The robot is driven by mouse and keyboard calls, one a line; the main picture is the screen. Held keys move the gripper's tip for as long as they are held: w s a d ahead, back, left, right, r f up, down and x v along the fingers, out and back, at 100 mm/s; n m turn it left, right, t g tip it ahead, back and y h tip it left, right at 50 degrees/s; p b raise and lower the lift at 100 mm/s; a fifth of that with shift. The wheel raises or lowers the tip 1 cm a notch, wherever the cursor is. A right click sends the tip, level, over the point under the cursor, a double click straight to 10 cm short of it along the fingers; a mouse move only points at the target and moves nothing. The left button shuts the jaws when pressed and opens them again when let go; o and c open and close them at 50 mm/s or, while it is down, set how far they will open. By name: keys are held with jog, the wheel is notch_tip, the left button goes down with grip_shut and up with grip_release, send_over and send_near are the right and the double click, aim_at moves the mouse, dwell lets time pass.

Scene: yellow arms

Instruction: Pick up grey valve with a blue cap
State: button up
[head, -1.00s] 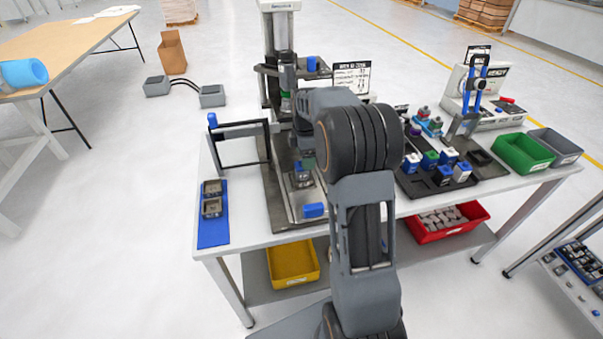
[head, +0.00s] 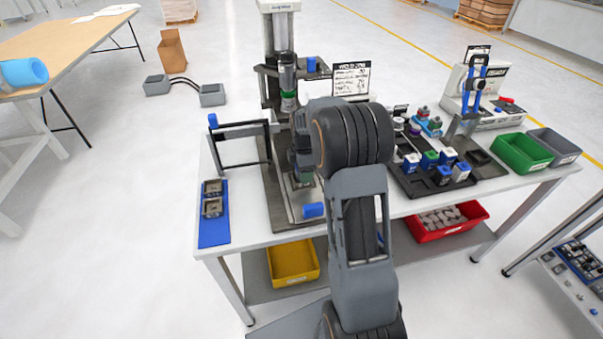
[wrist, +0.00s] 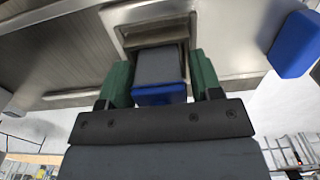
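The grey valve with a blue cap (wrist: 160,68) is in the middle of the wrist view, its blue cap towards the camera. It is at a square metal nest (wrist: 123,25) in the fixture; how deep it sits is hidden. My gripper (wrist: 162,78) has its green fingers on either side of the valve, with what looks like a narrow gap beside it, so it appears open around it. In the head view my gripper (head: 302,172) is low over the fixture plate and largely hides the valve.
A blue block (head: 313,210) is on the fixture's front edge, and also shows in the wrist view (wrist: 295,44). The press column (head: 283,45) stands behind. A black frame (head: 240,128) is left; a black tray (head: 432,180) with several valves is right.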

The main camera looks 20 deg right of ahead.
jog(key=c, duration=0.7)
jog(key=shift+r, duration=0.1)
jog(key=shift+c, duration=0.2)
